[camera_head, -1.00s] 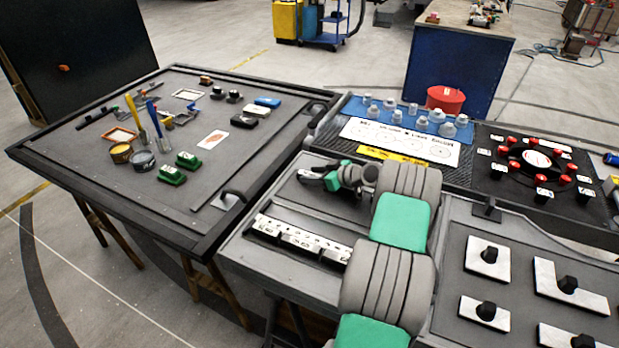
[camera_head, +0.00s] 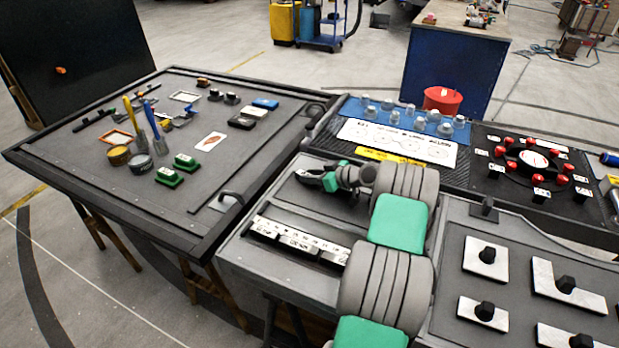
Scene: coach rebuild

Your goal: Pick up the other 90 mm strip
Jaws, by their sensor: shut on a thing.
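My gripper (camera_head: 312,178) is low over the far-left grey bay of the near bench, its dark fingers pointing left. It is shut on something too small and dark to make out. I cannot tell which piece in view is the 90 mm strip. Flat metal plates with black knobs lie in the right-hand bay, including a short plate (camera_head: 473,263) and a longer plate (camera_head: 592,298).
My arm's grey and green links cover the middle of the near bench. A dark table (camera_head: 100,185) with small items stands left.

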